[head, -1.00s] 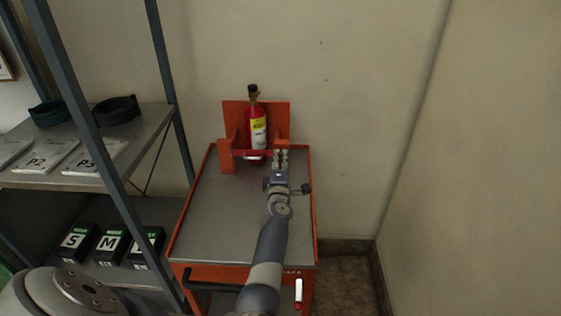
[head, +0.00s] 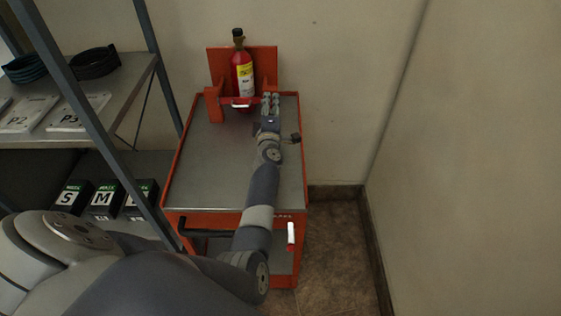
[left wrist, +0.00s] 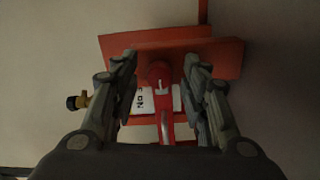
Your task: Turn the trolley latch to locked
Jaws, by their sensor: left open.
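The orange-red trolley (head: 215,165) stands against the wall with a grey top. At its back a red cylinder (head: 243,75) with a yellow and white label stands upright in an orange bracket (head: 213,105). A red bar with a pale handle (head: 240,105) crosses the cylinder's front. A red lever with a white end (head: 291,236) hangs at the trolley's front right. Which part is the latch, I cannot tell for sure. My left gripper (head: 270,104) is open just right of the cylinder. In the left wrist view its fingers (left wrist: 162,75) straddle a red part with a white mark (left wrist: 160,78).
A shelf on the left holds dark coiled items (head: 95,61), white packs (head: 78,113) and boxes marked S and M (head: 105,198). A black push handle (head: 205,233) is on the trolley's front. Walls close in behind and right; floor (head: 335,245) is clear right of the trolley.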

